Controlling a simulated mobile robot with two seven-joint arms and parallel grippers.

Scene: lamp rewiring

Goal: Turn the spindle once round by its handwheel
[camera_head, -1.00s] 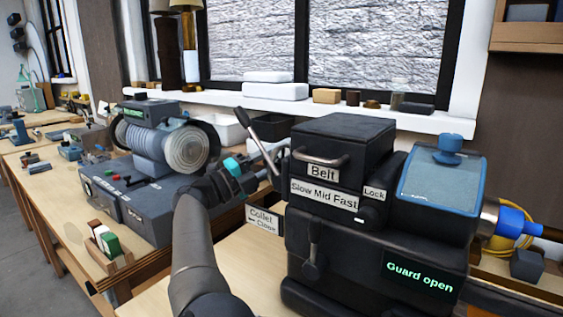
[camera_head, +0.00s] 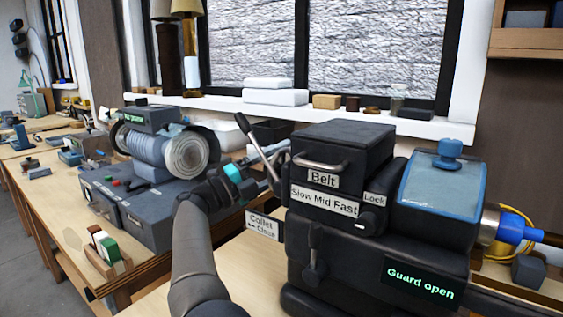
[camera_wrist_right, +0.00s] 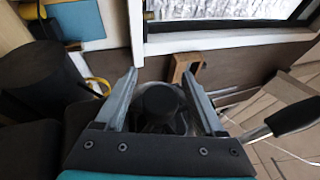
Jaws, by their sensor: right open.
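The black lathe-like headstock (camera_head: 340,225) stands on the bench in the head view, with "Belt", "Slow Mid Fast" and "Lock" labels. Its screen reads "Guard open". My right gripper (camera_head: 268,158) is at its left end, beside a metal lever with a black grip (camera_head: 243,122). In the right wrist view my right gripper (camera_wrist_right: 159,75) is open. A dark round part (camera_wrist_right: 160,103), possibly the handwheel, shows between its fingers; I cannot tell whether they touch it. In the head view the handwheel cannot be made out. My left gripper is not in view.
The lever's black grip (camera_wrist_right: 293,116) is close to the right finger in the wrist view. A grey machine with a ridged drum (camera_head: 165,155) stands to the left. A white sill (camera_head: 290,113) runs behind.

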